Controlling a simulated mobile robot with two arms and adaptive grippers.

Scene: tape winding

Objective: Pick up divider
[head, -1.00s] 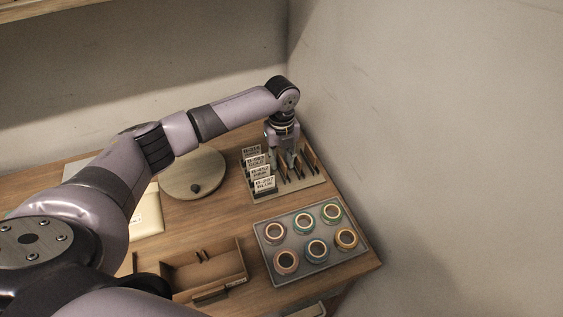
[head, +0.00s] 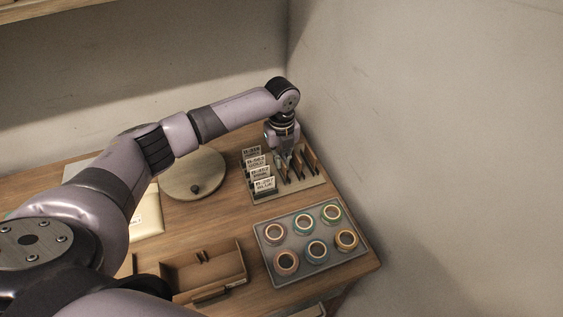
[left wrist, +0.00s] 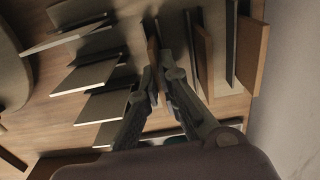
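Several thin upright dividers (head: 310,159) with brown or dark faces stand in the right part of a wooden rack (head: 290,190). My left gripper (head: 286,155) points down among them from above. In the left wrist view its two fingertips (left wrist: 158,78) are close together, one on each side of a thin brown divider (left wrist: 153,52), and appear shut on it. This divider is still in the rack among the others; its lower part is hidden. My right gripper is not in view.
Labelled cards (head: 263,186) stand along the rack's left side. A grey tray (head: 311,263) with several tape rolls sits in front. A round wooden disc (head: 190,178) lies to the left, an open box (head: 195,275) nearer. A wall (head: 420,150) rises close on the right.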

